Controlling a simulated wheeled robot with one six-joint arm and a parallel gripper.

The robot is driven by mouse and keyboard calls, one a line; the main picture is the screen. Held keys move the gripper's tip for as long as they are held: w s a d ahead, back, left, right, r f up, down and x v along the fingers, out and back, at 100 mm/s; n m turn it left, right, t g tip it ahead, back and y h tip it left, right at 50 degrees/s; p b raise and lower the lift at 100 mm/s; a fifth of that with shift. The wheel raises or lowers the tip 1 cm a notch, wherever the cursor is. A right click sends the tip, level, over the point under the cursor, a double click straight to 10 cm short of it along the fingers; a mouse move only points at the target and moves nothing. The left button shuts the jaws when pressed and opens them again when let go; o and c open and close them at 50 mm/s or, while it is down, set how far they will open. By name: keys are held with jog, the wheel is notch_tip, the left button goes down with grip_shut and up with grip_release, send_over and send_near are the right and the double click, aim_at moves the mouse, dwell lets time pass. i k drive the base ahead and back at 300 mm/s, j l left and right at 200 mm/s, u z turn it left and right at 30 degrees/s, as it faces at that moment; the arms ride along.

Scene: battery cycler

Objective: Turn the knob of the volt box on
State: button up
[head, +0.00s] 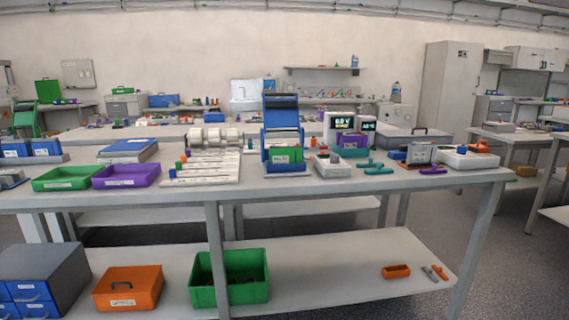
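A white box with a lit display reading about "0.0 V" (343,123) stands toward the back of the workbench, right of centre; by its display it looks like the volt box. A second lit display (368,126) sits just to its right, too small to read surely. I cannot make out the knob; purple and dark items in front cover the lower part of the box. My gripper is not in view.
The workbench (400,182) is crowded. A blue upright device (282,122) stands left of the box. A white tray (466,160) is at the right, green (67,184) and purple (126,183) trays at the left. The grey floor at the right (500,270) looks clear.

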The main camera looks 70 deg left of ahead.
aim_at(334, 158)
jog(key=u, duration=2.05)
